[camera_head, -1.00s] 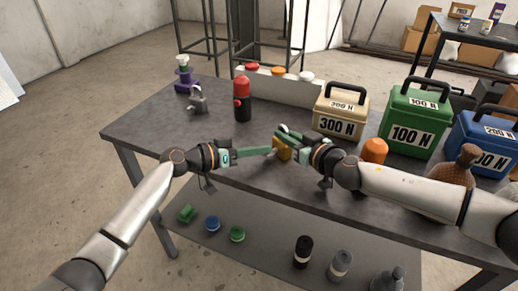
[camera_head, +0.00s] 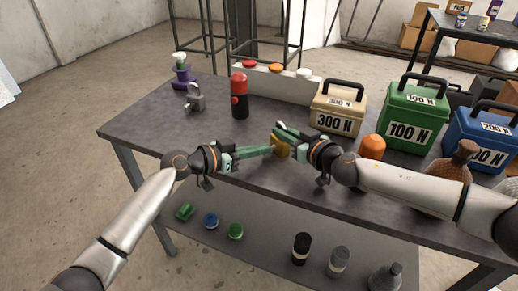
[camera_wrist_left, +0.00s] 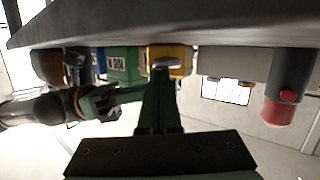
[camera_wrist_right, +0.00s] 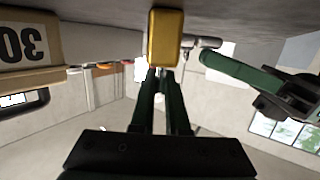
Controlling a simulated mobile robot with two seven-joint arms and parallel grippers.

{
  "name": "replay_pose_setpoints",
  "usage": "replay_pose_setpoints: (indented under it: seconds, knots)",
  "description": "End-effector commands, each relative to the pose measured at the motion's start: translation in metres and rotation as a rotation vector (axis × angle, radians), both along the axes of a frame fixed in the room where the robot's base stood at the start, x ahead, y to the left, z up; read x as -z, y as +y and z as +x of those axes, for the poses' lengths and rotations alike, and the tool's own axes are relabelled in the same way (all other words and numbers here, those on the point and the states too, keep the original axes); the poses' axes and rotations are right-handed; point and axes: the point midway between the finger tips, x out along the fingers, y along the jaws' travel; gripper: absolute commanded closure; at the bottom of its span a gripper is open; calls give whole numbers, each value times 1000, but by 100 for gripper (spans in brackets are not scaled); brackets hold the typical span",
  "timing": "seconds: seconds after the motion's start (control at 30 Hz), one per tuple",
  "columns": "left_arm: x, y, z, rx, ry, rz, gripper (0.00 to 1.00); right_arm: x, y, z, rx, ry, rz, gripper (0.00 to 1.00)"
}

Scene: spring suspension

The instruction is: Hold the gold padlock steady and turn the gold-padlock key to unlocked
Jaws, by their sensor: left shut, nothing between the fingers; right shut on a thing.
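The gold padlock (camera_head: 283,149) is between my two grippers over the grey table. My right gripper (camera_wrist_right: 162,72) is shut on it; the padlock body (camera_wrist_right: 165,38) stands out beyond its fingertips in the right wrist view. A silver part (camera_wrist_right: 205,43), probably the key, sticks out from the padlock's side towards my left gripper. My left gripper (camera_head: 271,150) is shut and empty, its fingertips close to that silver part. In the left wrist view, the silver part (camera_wrist_left: 163,62) shows in front of the gold body (camera_wrist_left: 182,55), just past the fingertips. Whether they touch I cannot tell.
Boxes marked 300 N (camera_head: 338,108), 100 N (camera_head: 411,118) and 200 N (camera_head: 482,138) stand at the right. The table's front left is clear.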

Motion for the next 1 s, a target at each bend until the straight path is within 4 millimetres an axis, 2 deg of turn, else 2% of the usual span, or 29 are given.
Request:
replay_pose_setpoints:
  seconds: [0.03,0.33,0.47,0.57,0.8,1.0]
  knots:
    - [6,0,-2,2,11,8,100,3,0,-1,0,5,-2,100]
    - [1,1,-1,2,8,9,100,3,-1,-1,0,5,-2,100]
    - [-19,1,-1,2,1,7,100,3,-1,-1,0,5,-2,100]
    - [-42,1,0,2,-5,5,100,3,-1,-1,0,5,-2,100]
    - [-52,44,-34,-1,1,7,100,3,-1,0,0,5,-2,100]
    - [-60,68,-53,-1,1,2,100,3,-1,-1,0,5,-2,100]
